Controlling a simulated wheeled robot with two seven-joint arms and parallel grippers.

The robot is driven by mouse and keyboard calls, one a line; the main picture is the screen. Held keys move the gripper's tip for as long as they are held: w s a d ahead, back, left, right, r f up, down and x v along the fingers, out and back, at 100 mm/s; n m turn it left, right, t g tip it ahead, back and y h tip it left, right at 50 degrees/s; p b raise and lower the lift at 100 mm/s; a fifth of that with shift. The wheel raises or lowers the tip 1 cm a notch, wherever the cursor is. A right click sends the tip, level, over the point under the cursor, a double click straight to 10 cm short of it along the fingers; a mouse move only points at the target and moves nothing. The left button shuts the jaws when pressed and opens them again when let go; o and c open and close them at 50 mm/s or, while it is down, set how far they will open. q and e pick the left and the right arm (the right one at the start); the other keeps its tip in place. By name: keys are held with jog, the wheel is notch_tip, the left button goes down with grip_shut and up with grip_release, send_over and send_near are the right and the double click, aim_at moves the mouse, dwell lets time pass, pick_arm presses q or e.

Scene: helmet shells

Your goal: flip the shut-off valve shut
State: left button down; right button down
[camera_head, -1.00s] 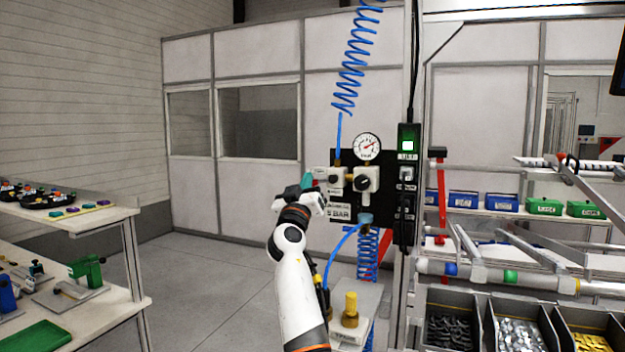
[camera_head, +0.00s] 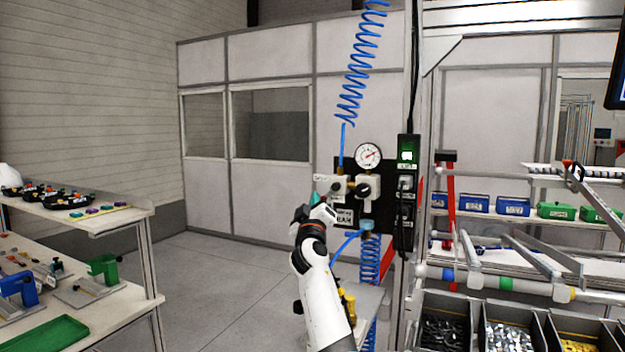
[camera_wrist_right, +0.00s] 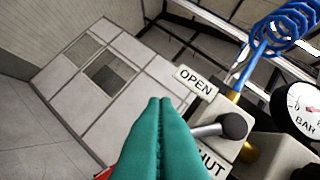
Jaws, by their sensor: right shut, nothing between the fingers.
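The shut-off valve (camera_head: 337,187) is on the dark panel below the blue coiled hose. In the right wrist view, its grey metal lever (camera_wrist_right: 205,130) runs left from a dark round hub (camera_wrist_right: 233,125), between the OPEN label (camera_wrist_right: 196,81) and the partly hidden SHUT label (camera_wrist_right: 212,164). A red piece (camera_wrist_right: 103,174) shows left of the fingers; I cannot tell if it is the lever's end. My right gripper (camera_head: 317,197) is at the panel's left side. Its teal fingers (camera_wrist_right: 160,103) are shut, empty, and overlap the lever in view; contact is unclear. My left gripper is not in view.
A pressure gauge (camera_head: 368,156) and a black regulator knob (camera_head: 362,189) sit right of the valve. A blue coiled hose (camera_head: 358,80) hangs above. Parts bins (camera_head: 446,333) stand at lower right, a workbench (camera_head: 90,335) at left. The floor between is clear.

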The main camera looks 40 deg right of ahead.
jog(key=shift+s+d+f+n+y, duration=0.25)
jog(key=shift+s+d+f+n, duration=0.25)
jog(key=shift+s, duration=0.25)
jog(key=shift+s+d+f+n+y, duration=0.25)
jog(key=shift+s+d+f+n, duration=0.1)
jog(key=shift+s+f+n, duration=0.25)
jog(key=shift+s, duration=0.15)
